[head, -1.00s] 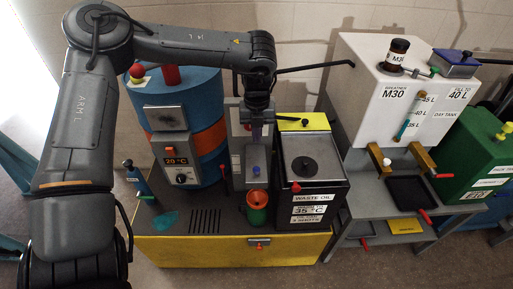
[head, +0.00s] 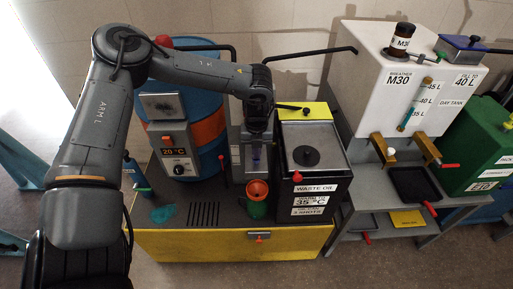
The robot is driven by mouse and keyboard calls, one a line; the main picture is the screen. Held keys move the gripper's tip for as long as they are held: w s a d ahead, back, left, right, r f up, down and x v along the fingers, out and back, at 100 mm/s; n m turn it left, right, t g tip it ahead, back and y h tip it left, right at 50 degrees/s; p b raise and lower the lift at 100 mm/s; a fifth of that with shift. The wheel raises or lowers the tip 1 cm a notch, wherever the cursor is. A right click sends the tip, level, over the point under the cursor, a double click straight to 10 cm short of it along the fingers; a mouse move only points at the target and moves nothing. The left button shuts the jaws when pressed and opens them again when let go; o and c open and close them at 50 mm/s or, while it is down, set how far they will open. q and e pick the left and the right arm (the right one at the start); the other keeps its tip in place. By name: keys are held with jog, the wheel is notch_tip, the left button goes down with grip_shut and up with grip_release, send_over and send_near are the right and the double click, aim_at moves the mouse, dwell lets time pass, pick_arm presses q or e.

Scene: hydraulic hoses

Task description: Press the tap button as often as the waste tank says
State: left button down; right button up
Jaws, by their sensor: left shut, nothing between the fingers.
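The waste tank (head: 313,165) is a black box with a grey lid, right of the tap unit. Its labels read WASTE OIL and 35 °C, and a small lower line seems to read 3 SHOTS. The grey tap unit (head: 236,160) stands between the blue drum and the waste tank. An orange and green cup (head: 257,198) stands below it. My left gripper (head: 256,140) is shut and empty, pointing down in front of the tap unit. It hides much of that unit, and I cannot make out the button or any contact. My right gripper is out of view.
A blue drum (head: 206,110) with an orange band and a 20 °C heater panel (head: 175,148) stands at left. A white day tank (head: 425,85) and a green container (head: 485,150) stand at right. The yellow-fronted bench (head: 200,243) has free room at its front.

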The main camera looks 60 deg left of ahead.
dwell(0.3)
pick_arm(q)
jog(key=shift+f+b, duration=0.75)
jog(key=shift+f, duration=0.3)
jog(key=shift+r, duration=0.1)
jog(key=shift+r+p, duration=0.25)
jog(key=shift+p, duration=0.1)
notch_tip(320, 180, up, 5)
jog(key=p, duration=0.3)
jog(key=shift+p, duration=0.3)
notch_tip(320, 180, up, 9)
jog(key=p, duration=0.2)
jog(key=shift+f, duration=0.15)
jog(key=shift+w, duration=0.1)
